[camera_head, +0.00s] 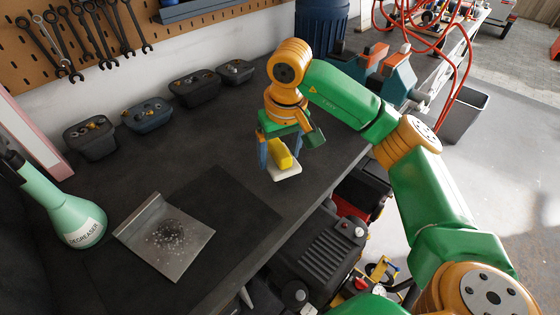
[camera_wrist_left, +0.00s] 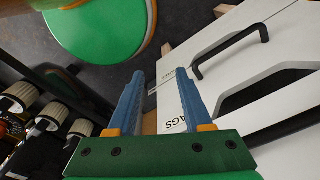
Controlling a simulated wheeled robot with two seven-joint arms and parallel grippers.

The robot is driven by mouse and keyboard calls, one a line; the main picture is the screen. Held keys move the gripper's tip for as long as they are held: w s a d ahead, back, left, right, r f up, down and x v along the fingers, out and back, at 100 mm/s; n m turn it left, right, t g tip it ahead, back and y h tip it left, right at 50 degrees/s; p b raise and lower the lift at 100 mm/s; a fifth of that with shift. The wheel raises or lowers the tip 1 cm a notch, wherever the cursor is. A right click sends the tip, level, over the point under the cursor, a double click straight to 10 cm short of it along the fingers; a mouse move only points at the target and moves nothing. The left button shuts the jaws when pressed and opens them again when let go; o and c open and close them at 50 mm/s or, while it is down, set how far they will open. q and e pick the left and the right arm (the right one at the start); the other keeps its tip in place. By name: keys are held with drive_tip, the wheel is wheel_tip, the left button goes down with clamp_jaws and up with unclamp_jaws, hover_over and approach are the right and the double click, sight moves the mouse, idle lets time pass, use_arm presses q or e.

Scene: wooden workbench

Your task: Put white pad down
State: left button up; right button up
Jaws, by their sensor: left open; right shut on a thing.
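The white pad (camera_head: 285,173) has a yellow block-shaped grip (camera_head: 279,153) on top. My right gripper (camera_head: 277,160) is shut on the yellow grip, with the white pad below its fingers, over the right part of the dark bench top. I cannot tell whether the pad touches the bench. My left gripper (camera_wrist_left: 160,74) is open and empty in the left wrist view, facing white drawer or cabinet fronts (camera_wrist_left: 235,65) with black handles. It does not show in the head view.
A metal plate with dark specks (camera_head: 166,236) lies on a dark mat at the front left. A green degreaser bottle (camera_head: 75,212) stands left of it. Several small bins of parts (camera_head: 148,115) line the wall. A blue vise (camera_head: 395,85) is at the back right. The bench middle is clear.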

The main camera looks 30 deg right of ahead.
sight(278, 164)
drive_tip(key=f, duration=0.4)
drive_tip(key=shift+w+d+p, duration=0.1)
drive_tip(key=shift+w+p, duration=0.2)
drive_tip(key=shift+p, duration=0.05)
drive_tip(key=shift+w+d+f, duration=0.1)
drive_tip(key=shift+f, duration=0.05)
drive_tip(key=shift+s+f+b, duration=0.25)
drive_tip(key=shift+f+b, duration=0.25)
drive_tip(key=shift+b, duration=0.1)
drive_tip(key=o, duration=1.2)
drive_tip(key=shift+a+r, duration=0.1)
drive_tip(key=shift+a, duration=0.1)
drive_tip(key=shift+c, duration=0.2)
drive_tip(key=shift+a, duration=0.15)
drive_tip(key=shift+r+p, duration=0.35)
drive_tip(key=shift+p, duration=0.15)
drive_tip(key=shift+w+r, duration=0.15)
drive_tip(key=shift+r, duration=0.15)
drive_tip(key=r, duration=0.3)
drive_tip(key=s+r, duration=0.1)
drive_tip(key=r, duration=0.6)
drive_tip(key=shift+s+d+r, duration=0.2)
drive_tip(key=shift+s+d, duration=0.05)
drive_tip(key=shift+s, duration=0.15)
drive_tip(key=shift+r, duration=0.55)
